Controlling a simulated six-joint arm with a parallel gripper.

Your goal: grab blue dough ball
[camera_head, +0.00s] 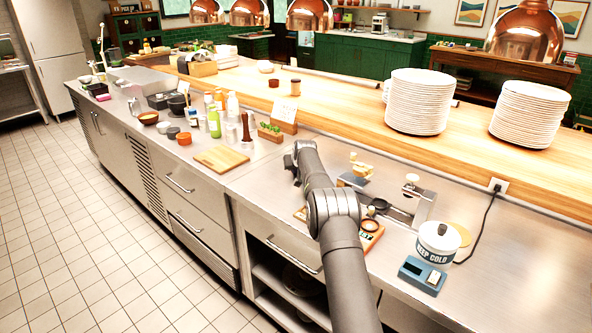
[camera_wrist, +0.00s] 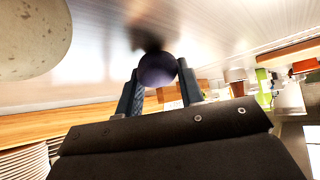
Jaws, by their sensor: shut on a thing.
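The blue dough ball (camera_wrist: 157,69) is a dark, purplish-blue ball in the wrist view. It sits between the two fingertips of my gripper (camera_wrist: 158,86), which is shut on it. A blurred dark patch shows just beyond the ball on the steel surface; I cannot tell whether the ball touches that surface. In the head view my arm reaches over the steel counter (camera_head: 292,188). The arm hides the gripper's fingertips and the ball there.
A large pale speckled round thing (camera_wrist: 32,36) is close at the upper left of the wrist view. A white "KEEP COLD" tub (camera_head: 438,243), a steel press (camera_head: 412,203) and a cutting board (camera_head: 221,158) stand around the arm. Plate stacks (camera_head: 418,102) stand on the wooden shelf (camera_head: 345,100).

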